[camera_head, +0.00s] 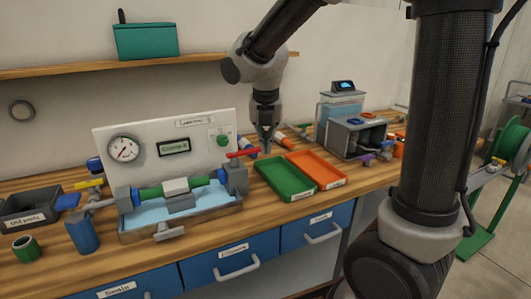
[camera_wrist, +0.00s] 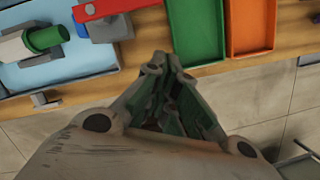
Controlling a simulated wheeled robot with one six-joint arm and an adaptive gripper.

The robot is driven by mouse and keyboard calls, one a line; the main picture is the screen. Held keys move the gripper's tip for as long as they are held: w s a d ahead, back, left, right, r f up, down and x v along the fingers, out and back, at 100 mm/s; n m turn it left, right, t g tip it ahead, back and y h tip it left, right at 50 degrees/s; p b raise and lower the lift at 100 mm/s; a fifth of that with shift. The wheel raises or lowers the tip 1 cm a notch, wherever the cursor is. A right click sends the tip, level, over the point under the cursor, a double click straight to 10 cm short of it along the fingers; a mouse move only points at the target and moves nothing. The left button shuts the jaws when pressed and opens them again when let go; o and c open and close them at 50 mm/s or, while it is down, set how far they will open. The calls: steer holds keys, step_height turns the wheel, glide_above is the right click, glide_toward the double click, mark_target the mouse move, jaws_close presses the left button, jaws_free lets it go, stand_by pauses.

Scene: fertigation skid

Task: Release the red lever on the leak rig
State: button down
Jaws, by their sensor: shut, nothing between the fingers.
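The leak rig stands on the wooden bench, with a white panel (camera_head: 165,125), a pressure gauge and a pale blue tray (camera_head: 185,217). The red lever (camera_head: 243,153) sits on top of the grey block (camera_head: 234,178) at the rig's right end and points right. In the wrist view the red lever (camera_wrist: 108,9) shows at the top, left of the fingers. My gripper (camera_head: 267,150) is shut and empty, just right of the lever's tip in the head view. In the wrist view my gripper (camera_wrist: 168,58) shows its fingertips together, apart from the lever. The lever's contact with the block is clear.
A green tray (camera_head: 284,178) and an orange tray (camera_head: 316,170) lie right of the rig. A grey machine (camera_head: 355,138) and a clear tank stand farther right. A yellow lever (camera_head: 90,183) and blue cylinder (camera_head: 82,233) are at left. Blue drawers (camera_head: 222,265) front the bench.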

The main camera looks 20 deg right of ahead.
steer(key=shift+d+v, duration=0.2)
steer(key=shift+v, duration=2.15)
steer(key=s+d+m+t, duration=0.1)
steer(key=s+d+m, duration=0.5)
steer(key=s+m, duration=0.4)
steer(key=s+d+m+y, duration=0.1)
steer(key=s+d+m, duration=0.5)
steer(key=m, duration=1.5)
steer(key=s, duration=0.5)
steer(key=shift+r+m+t, duration=0.3)
steer(key=shift+r+t, duration=0.05)
steer(key=shift+t, duration=0.05)
